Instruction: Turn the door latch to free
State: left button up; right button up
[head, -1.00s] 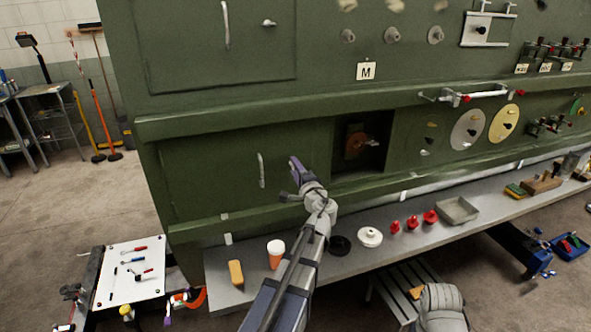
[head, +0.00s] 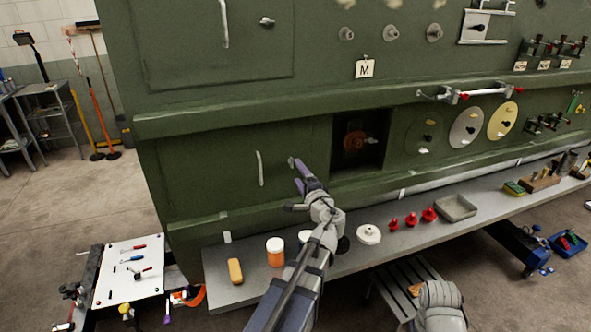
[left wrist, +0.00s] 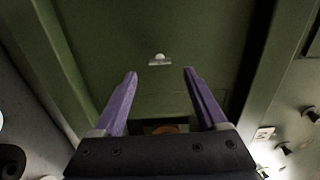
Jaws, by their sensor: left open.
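The lower door (head: 205,172) of the green fuselage is closed, with a pale vertical handle (head: 259,168). The small pale latch (head: 292,162) sits right of that handle, partly hidden by my left gripper (head: 300,174). In the left wrist view the latch (left wrist: 160,60) shows as a rounded knob on a short, level plate. It lies ahead of the gap between the purple fingers of my left gripper (left wrist: 160,73). The fingers are open and empty, apart from the latch.
A dark square recess (head: 360,142) opens right of the door. Below runs a grey shelf (head: 225,287) with a yellow block (head: 235,271), an orange jar (head: 275,252), a white round part (head: 368,234), red knobs and a grey tray (head: 456,208). Floor at left is partly clear.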

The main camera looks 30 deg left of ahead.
pick_arm(q)
jog(key=shift+v, duration=1.4)
jog(key=shift+f, duration=0.1)
